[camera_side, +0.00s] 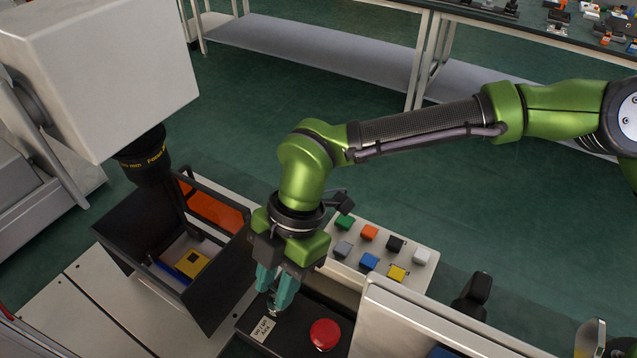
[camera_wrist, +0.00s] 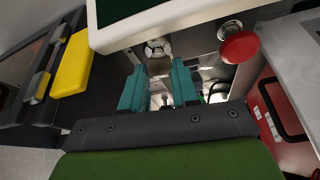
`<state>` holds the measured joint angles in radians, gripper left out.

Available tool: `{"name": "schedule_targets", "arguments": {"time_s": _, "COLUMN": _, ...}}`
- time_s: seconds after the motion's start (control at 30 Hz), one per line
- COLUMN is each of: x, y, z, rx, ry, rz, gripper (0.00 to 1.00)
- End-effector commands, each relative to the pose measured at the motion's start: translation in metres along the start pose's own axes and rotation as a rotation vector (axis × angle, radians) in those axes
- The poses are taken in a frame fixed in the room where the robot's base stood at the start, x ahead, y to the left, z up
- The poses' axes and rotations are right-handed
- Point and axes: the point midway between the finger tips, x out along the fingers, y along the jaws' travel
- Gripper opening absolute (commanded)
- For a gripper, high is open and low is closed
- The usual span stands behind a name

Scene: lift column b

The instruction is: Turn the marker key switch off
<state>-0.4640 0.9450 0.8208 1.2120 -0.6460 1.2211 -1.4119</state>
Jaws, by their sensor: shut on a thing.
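The key switch sits on a dark panel (camera_side: 297,318) in the side view, with a small label (camera_side: 262,330) beside it that appears to read KEY, OFF and ON. My gripper (camera_side: 276,300) points down at the switch with teal fingers closed on a small metallic key (camera_side: 272,310), mostly hidden by the fingers. In the wrist view, the fingers (camera_wrist: 158,82) stand on either side of the pale metal key (camera_wrist: 160,66). Which position the key is turned to cannot be told.
A red mushroom button (camera_side: 324,334) is close to the right of my gripper; it also shows in the wrist view (camera_wrist: 239,47). A pad of several coloured buttons (camera_side: 385,248) lies behind. A dark open box (camera_side: 128,228) holding a yellow item (camera_side: 192,263) stands to the left.

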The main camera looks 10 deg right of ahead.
Motion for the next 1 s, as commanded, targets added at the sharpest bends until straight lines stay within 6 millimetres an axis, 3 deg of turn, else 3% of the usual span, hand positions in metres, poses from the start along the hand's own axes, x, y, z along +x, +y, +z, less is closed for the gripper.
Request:
{"name": "schedule_targets", "arguments": {"time_s": 0.4, "x": 0.0000, "y": 0.0014, "z": 0.0010, "rx": -0.154, "ry": -0.004, "rz": -0.062, "gripper": 0.00}}
{"name": "schedule_targets", "arguments": {"time_s": 0.9, "x": -0.0001, "y": 0.0014, "z": 0.0012, "rx": -0.171, "ry": -0.005, "rz": -0.069, "gripper": 0.00}}
{"name": "schedule_targets", "arguments": {"time_s": 0.93, "x": -0.0001, "y": 0.0014, "z": 0.0012, "rx": -0.171, "ry": -0.005, "rz": -0.069, "gripper": 0.33}}
{"name": "schedule_targets", "arguments": {"time_s": 1.0, "x": -0.0001, "y": 0.0014, "z": 0.0011, "rx": -0.171, "ry": -0.004, "rz": -0.069, "gripper": 0.43}}
